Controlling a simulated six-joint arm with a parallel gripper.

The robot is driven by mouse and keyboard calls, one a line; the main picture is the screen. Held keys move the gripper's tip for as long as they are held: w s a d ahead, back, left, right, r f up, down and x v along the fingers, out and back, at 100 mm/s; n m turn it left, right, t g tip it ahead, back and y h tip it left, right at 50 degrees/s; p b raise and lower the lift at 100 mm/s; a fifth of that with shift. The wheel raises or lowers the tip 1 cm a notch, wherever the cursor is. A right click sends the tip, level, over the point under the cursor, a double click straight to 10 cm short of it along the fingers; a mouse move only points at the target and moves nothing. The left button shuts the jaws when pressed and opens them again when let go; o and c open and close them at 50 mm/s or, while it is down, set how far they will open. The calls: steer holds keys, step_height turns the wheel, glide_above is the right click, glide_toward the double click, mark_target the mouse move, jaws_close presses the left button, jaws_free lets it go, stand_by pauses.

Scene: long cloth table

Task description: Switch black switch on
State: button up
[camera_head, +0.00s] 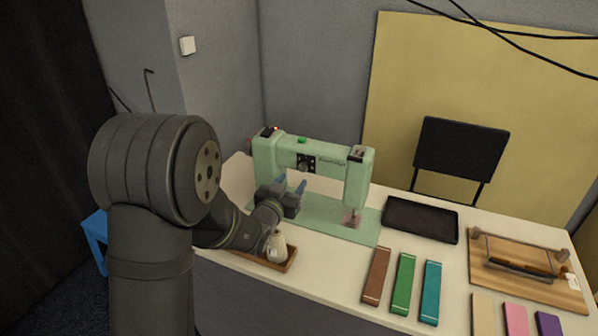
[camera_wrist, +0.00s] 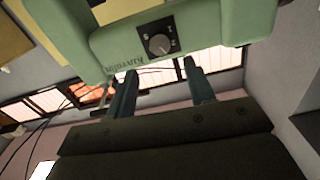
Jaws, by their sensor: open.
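A pale green sewing machine (camera_head: 330,157) stands on the table. A black square plate with a round grey knob (camera_head: 306,163) is on the front of its arm; the knob also shows in the wrist view (camera_wrist: 158,43). A small dark part (camera_head: 268,131) is on the machine's top left. I cannot tell for sure which of these is the black switch. My gripper (camera_head: 290,184) is open and empty, in front of the machine and below the knob. In the wrist view the two blue-grey fingers (camera_wrist: 158,72) point towards the machine and are apart, with the knob beyond them.
A wooden tray (camera_head: 291,265) with a cream thread cone (camera_head: 276,246) sits at the front, under my arm. A black tray (camera_head: 420,219) is right of the machine. Brown, green (camera_head: 403,284) and teal strips lie front right, near a wooden board (camera_head: 527,290).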

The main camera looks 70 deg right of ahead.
mark_target(302, 168)
steer(key=d, duration=0.6)
steer(key=shift+d, duration=0.3)
steer(key=c, duration=0.9)
